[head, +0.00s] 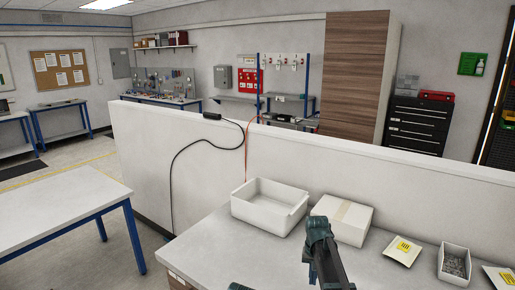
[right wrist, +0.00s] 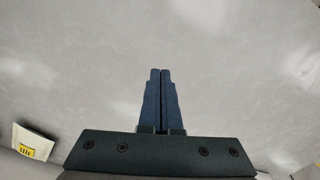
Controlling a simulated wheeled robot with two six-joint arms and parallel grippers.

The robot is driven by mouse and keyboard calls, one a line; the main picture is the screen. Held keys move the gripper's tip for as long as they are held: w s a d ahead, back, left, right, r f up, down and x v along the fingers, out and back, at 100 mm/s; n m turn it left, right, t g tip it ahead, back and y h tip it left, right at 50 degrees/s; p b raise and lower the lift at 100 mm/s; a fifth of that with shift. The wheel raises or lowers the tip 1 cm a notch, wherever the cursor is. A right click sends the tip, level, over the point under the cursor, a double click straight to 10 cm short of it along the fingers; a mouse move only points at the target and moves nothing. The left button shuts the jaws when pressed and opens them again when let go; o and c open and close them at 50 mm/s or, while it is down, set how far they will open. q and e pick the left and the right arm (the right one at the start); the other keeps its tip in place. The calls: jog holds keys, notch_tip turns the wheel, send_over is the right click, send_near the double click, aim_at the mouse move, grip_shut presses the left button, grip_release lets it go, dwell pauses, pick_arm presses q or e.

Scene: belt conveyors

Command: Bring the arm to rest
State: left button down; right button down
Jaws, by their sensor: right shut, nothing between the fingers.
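In the right wrist view my right gripper (right wrist: 160,72) is shut. Its two dark blue fingers lie side by side with nothing between them. Beyond the fingertips there is only a bare pale grey surface. In the head view my dark right arm rises from the bottom edge in front of the closed carton, and its fingers cannot be made out there. My left gripper cannot be made out in the head view.
An empty white tray (head: 261,208) and a closed carton (head: 352,216) stand on the grey worktop (head: 215,250). To the right are a pale packet with a yellow label (head: 403,250) and a small white bin (head: 454,263). A low partition (head: 150,150) runs behind.

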jog(key=s+a+f+n+b, duration=0.2)
jog(key=s+a, duration=0.2)
jog(key=s, duration=0.4)
jog(key=s+a+f+n+b, duration=0.2)
jog(key=s+a, duration=0.2)
jog(key=s, duration=0.5)
jog(key=s+a+f+n+b, duration=0.2)
jog(key=s+a, duration=0.3)
jog(key=s, duration=0.4)
jog(key=shift+f+n+h, duration=0.4)
jog(key=shift+s+a, duration=0.1)
